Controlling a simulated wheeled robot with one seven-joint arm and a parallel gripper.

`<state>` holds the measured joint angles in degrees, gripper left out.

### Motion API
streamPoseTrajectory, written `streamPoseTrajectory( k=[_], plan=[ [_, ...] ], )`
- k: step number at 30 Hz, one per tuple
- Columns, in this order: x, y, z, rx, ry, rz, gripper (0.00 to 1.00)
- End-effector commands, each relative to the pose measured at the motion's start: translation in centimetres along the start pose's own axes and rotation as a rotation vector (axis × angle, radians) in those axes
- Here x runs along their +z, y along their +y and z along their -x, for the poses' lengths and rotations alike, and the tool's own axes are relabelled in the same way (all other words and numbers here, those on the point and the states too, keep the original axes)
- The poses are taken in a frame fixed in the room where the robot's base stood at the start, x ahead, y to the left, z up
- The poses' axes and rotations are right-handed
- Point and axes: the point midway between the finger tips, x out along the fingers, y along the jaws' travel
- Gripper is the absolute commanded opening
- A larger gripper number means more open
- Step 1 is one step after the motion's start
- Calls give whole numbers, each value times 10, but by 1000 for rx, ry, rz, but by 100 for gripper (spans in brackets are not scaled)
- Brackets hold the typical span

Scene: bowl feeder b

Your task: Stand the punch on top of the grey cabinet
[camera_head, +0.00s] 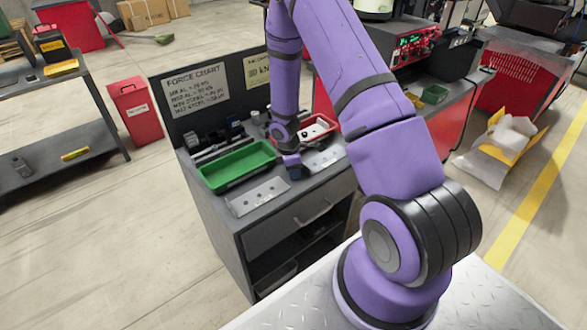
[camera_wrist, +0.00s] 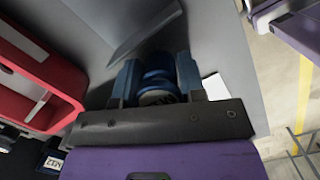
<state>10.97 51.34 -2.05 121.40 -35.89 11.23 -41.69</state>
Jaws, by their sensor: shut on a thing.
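The grey cabinet (camera_head: 284,238) stands in the middle of the head view, with a dark flat top and a drawer in front. My gripper (camera_head: 293,172) is low over the right part of that top, beside the green tray. In the wrist view my gripper (camera_wrist: 158,72) has its two blue fingers closed on a dark blue, rounded thing with a grey disc-like end, apparently the punch (camera_wrist: 157,78). The grey cabinet top (camera_wrist: 225,45) lies beyond it. The punch's far end is hidden, so I cannot tell whether it touches the top.
A green tray (camera_head: 236,182) and a red tray (camera_head: 333,124), also in the wrist view (camera_wrist: 72,88), sit on the cabinet. A holed metal plate (camera_head: 258,197) lies at the front. A dark back panel with a force chart (camera_head: 196,88) rises behind.

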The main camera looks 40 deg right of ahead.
Motion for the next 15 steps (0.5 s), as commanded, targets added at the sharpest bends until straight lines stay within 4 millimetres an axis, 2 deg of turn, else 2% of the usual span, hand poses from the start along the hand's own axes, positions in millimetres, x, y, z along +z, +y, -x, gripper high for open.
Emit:
streamPoseTrajectory(
  k=[1, 2, 11, 15],
  plan=[
    [0, 0, -1, 0, 0, 0, 42],
    [0, 0, -1, 0, 0, 0, 48],
    [0, 0, 0, 0, 0, 0, 48],
    [0, 0, 10, 1, 1, -1, 48]
  ],
)
